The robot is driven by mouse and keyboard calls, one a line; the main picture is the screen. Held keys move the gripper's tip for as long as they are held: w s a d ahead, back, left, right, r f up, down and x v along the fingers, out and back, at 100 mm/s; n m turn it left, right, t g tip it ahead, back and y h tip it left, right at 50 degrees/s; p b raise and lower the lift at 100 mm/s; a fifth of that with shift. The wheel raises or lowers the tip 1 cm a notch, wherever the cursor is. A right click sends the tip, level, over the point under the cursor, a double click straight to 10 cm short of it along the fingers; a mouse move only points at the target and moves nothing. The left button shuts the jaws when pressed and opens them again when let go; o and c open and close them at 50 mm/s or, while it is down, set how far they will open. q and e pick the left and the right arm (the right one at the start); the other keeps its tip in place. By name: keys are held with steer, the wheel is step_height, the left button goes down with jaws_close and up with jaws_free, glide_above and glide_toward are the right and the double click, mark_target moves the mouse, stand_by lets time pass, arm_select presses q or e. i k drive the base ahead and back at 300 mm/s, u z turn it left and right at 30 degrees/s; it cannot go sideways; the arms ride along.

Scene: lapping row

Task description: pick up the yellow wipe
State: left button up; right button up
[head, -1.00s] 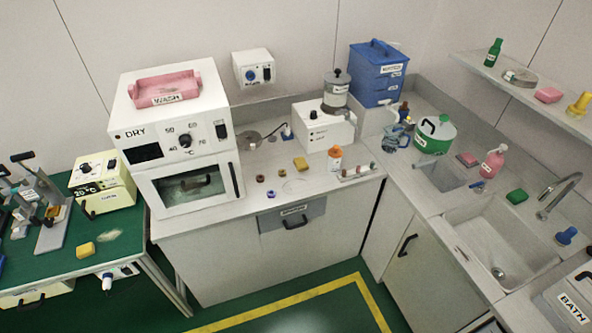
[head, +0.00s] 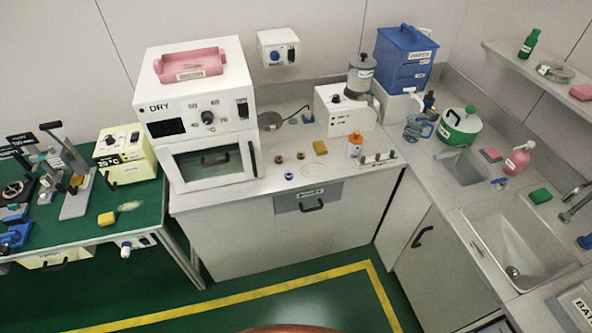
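Two small yellow pieces are in the head view, and I cannot tell for certain which is the wipe. One flat, dull-yellow piece (head: 320,147) lies on the grey counter, left of an orange-and-white bottle (head: 354,145). The other, a brighter yellow block (head: 107,218), lies near the front edge of the green-topped table, beside a pale smudge. Neither of my grippers is in view, and nothing touches either piece.
A white DRY oven (head: 207,163) stands at the counter's left end. Small coloured jars (head: 289,176) sit near the counter's front edge. A sink (head: 520,240) is at right. A yellow-lined green floor (head: 230,315) lies clear in front.

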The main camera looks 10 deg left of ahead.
mark_target(319, 147)
steer(key=u, duration=0.05)
steer(key=k, duration=0.55)
steer(key=z, duration=0.8)
steer(key=i, duration=1.7)
steer(key=u, duration=0.4)
